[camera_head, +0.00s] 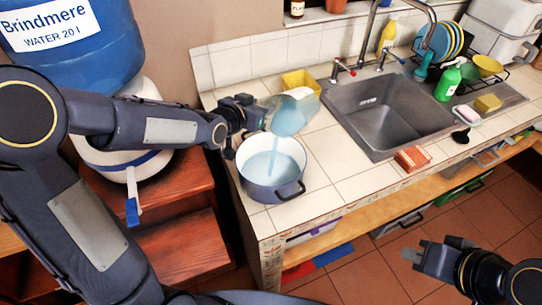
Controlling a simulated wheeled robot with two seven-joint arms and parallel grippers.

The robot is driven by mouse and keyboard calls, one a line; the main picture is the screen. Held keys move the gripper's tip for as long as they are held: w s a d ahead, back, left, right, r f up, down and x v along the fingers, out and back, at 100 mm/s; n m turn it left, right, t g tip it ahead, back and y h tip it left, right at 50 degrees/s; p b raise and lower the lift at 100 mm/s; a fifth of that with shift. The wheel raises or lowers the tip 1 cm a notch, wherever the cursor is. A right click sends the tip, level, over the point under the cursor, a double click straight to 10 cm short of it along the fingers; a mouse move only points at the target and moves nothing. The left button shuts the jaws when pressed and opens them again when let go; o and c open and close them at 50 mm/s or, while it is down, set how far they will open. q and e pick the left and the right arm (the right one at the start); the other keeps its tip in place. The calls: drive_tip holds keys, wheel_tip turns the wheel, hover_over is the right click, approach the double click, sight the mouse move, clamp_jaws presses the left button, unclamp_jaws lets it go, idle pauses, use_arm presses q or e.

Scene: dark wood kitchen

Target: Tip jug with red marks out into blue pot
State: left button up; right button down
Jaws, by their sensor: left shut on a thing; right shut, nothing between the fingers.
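A clear jug (300,108) with pale blue liquid is tilted over the blue pot (270,191). A thin stream runs from the jug down into the pot, which has blue liquid in it. The pot stands on the white tiled counter and has dark handles. My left gripper (254,116) is shut on the jug and holds it above the pot's far side. I cannot make out red marks on the jug. My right gripper (413,257) is shut and empty, low at the right, in front of the counter and away from the pot.
A yellow container (299,80) stands behind the jug. A steel sink (385,110) lies to the right, with a reddish-brown block (412,158) before it. A large blue water container (75,55) stands at the left. Bare tiles (335,165) lie right of the pot.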

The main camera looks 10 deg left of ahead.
use_arm(q)
drive_tip(key=shift+s+r+t+b, duration=0.2)
drive_tip(key=shift+t+b, duration=0.2)
drive_tip(key=shift+b, duration=0.25)
idle(1.0)
drive_tip(key=shift+s+a+f+t+h+b, duration=0.2)
drive_tip(key=shift+s+f+t+b, duration=0.15)
drive_tip(key=shift+b, duration=1.05)
drive_tip(key=shift+s+a+f+t+h+b, duration=0.15)
drive_tip(key=shift+s+t+h+b, duration=0.2)
drive_tip(key=shift+b, duration=1)
drive_tip(key=shift+s+a+f+b, duration=0.1)
drive_tip(key=shift+s+b, duration=0.15)
drive_tip(key=shift+b, duration=0.4)
